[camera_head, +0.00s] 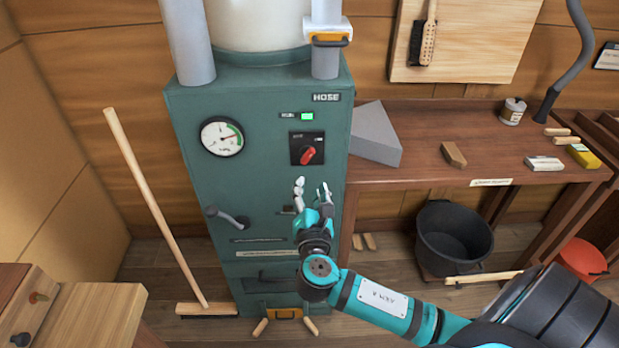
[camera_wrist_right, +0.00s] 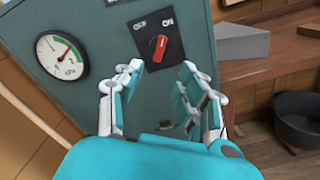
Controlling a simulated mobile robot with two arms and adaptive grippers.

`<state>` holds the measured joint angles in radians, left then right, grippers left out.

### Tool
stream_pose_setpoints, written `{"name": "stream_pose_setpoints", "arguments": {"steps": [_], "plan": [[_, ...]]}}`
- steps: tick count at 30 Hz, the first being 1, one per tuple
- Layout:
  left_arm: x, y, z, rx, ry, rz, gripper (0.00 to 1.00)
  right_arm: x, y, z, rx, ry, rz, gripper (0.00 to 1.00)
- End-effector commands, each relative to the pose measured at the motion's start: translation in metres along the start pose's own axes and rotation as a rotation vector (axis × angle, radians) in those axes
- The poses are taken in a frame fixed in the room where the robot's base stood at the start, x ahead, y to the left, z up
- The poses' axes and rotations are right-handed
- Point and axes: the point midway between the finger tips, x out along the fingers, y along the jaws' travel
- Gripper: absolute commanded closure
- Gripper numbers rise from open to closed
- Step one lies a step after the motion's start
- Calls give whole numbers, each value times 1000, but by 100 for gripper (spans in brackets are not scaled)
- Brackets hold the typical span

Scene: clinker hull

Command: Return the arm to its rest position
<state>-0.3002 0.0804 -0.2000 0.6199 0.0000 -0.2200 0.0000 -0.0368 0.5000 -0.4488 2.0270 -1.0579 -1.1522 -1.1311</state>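My right gripper (camera_head: 313,194) is in front of the green machine cabinet (camera_head: 265,170), below its red rotary switch (camera_head: 308,153). Its two fingers are apart with nothing between them, as the right wrist view shows too (camera_wrist_right: 160,95). My right arm (camera_head: 390,308) reaches in from the lower right. My left gripper is not in view.
A green lamp (camera_head: 307,116) is lit beneath the HOSE label. A workbench (camera_head: 430,170) stands to the right, with a grey wedge (camera_head: 375,135) on it. A black bucket (camera_head: 453,238) is below. A broom (camera_head: 155,210) leans left of the cabinet. A wooden bench corner (camera_head: 95,310) is at lower left.

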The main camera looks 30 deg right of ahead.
Motion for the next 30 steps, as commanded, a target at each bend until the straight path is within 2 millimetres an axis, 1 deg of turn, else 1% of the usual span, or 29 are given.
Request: {"name": "stream_pose_setpoints", "arguments": {"steps": [1, 5, 19, 21, 23, 26, 27, 29, 30], "plan": [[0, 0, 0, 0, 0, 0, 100, -4, 0, 0, 0, 1, 0, 62], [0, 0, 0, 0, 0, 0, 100, -8, 0, 0, 0, -1, -1, 62], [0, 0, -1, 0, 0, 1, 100, -7, 0, 0, 0, 0, -1, 62], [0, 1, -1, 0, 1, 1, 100, -6, -4, -5, 5, 12, -7, 62], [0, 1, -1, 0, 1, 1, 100, -4, -12, -18, 15, 39, -24, 62], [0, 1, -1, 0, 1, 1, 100, 0, -40, -56, 58, 126, -79, 62], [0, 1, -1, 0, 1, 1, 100, 0, -57, -77, 87, 173, -114, 62], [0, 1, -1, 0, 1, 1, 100, -3, -86, -111, 141, 247, -177, 62], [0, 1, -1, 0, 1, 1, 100, -7, -107, -134, 183, 298, -226, 62]]}}
